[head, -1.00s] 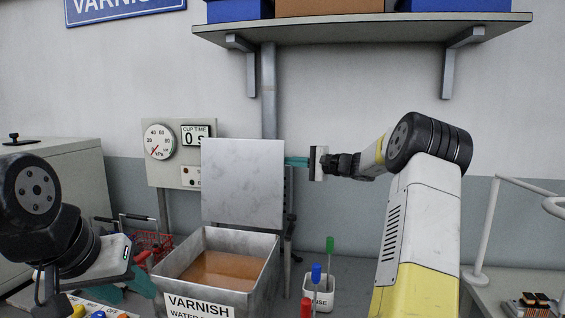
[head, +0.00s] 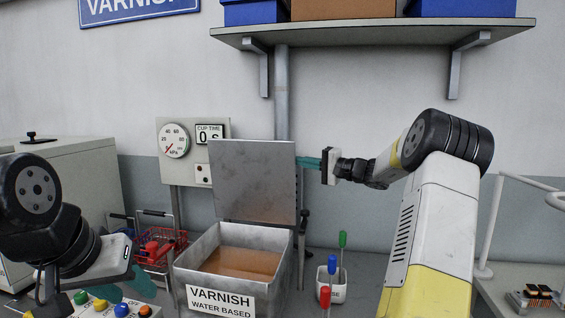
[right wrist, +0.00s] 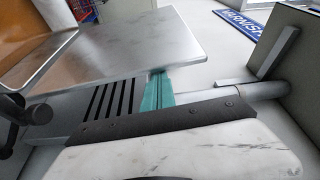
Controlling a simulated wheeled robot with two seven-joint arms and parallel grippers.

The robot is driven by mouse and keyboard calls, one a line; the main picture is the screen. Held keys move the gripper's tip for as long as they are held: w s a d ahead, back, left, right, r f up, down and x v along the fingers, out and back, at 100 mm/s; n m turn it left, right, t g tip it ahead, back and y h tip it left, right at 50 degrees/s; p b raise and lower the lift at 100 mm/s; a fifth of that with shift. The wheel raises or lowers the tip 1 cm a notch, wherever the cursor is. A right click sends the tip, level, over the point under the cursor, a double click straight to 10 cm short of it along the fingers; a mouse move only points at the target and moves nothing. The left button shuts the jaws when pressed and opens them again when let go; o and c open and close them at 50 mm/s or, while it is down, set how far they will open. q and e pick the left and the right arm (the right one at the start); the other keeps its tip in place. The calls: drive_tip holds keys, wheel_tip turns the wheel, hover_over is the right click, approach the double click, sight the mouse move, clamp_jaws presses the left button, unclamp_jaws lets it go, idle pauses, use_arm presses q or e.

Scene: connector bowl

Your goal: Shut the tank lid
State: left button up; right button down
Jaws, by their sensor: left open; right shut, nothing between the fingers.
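The tank (head: 262,293) is a grey metal box with a "VARNISH WATER BASED" label and brown liquid inside. Its lid (head: 253,180) is a grey plate standing open, raised along the tank's back edge. My right gripper (head: 303,162) is shut and empty, its teal fingertips at the lid's right edge, seemingly behind it. In the right wrist view the teal fingers (right wrist: 157,90) reach the edge of the lid (right wrist: 130,45); whether they touch cannot be told. My left gripper (head: 132,289) is open at the lower left, left of the tank, and holds nothing.
A red basket (head: 160,248) stands left of the tank, behind my left gripper. Coloured buttons (head: 121,310) are at the lower left. A white cup (head: 333,287) with coloured-handled tools stands right of the tank. A shelf (head: 370,35) hangs above.

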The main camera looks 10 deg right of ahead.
drive_tip(key=s+a+f+n+y, duration=0.2)
drive_tip(key=s+a+f+n, duration=0.2)
drive_tip(key=s, duration=0.4)
drive_tip(key=s+a+f+n+y, duration=0.1)
drive_tip(key=s+a+f+n, duration=0.3)
drive_tip(key=s, duration=0.5)
drive_tip(key=shift+a+f+n+y, duration=0.15)
drive_tip(key=shift+f+n+y, duration=0.25)
drive_tip(key=shift+f+n, duration=1.15)
drive_tip(key=shift+s+f, duration=0.1)
drive_tip(key=shift+f, duration=0.05)
